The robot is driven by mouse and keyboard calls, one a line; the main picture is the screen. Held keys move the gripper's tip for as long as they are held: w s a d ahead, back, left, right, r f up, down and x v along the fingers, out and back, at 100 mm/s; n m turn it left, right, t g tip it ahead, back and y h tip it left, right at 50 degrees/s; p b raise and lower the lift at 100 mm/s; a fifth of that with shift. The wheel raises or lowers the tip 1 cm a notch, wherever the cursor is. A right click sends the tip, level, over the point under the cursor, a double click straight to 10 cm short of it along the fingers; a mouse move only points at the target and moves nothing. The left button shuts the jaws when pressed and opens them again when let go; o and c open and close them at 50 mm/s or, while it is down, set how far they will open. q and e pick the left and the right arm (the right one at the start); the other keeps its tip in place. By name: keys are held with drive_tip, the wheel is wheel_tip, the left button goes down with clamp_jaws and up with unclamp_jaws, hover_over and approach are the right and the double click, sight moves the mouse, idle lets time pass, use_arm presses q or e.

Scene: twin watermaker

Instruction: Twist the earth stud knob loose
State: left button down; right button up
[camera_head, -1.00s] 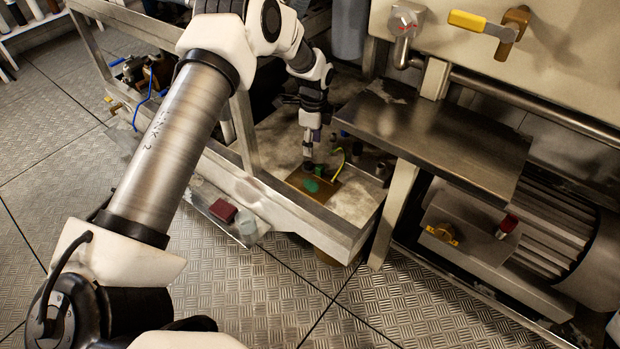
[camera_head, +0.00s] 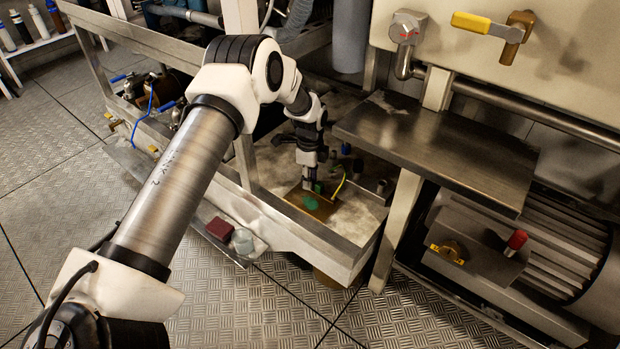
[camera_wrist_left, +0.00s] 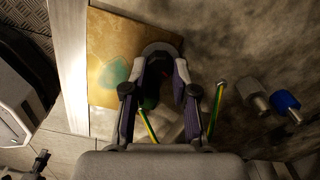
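A small green knob (camera_head: 318,187) on the brown-gold plate (camera_head: 326,212) looks like the earth stud knob. It stands close by the tips of my left gripper (camera_head: 308,186), which points down over the plate. In the left wrist view the two fingers (camera_wrist_left: 161,75) are apart, and a dark green bit of the knob (camera_wrist_left: 150,102) shows between them, mostly in shadow. I cannot tell whether a finger touches it. A yellow-green wire (camera_head: 339,187) rises beside it. A green patch (camera_head: 310,203) marks the plate. My right gripper is out of view.
Blue and grey capped fittings (camera_wrist_left: 286,101) stand right of the gripper in the left wrist view. A metal shelf (camera_head: 440,150) overhangs at right. The tray's raised front rim (camera_head: 300,240) runs nearby, with a red block (camera_head: 220,228) and a clear jar (camera_head: 242,240) outside it.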

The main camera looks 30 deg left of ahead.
use_arm(q)
drive_tip(key=shift+r+n+p, duration=0.25)
drive_tip(key=shift+n+p, duration=0.05)
drive_tip(key=shift+p, duration=0.35)
drive_tip(key=shift+n+p, duration=0.3)
drive_tip(key=shift+p, duration=0.1)
drive_tip(key=shift+f, duration=0.3)
drive_tip(key=c, duration=0.9)
unclamp_jaws()
wheel_tip(320, 180, up, 12)
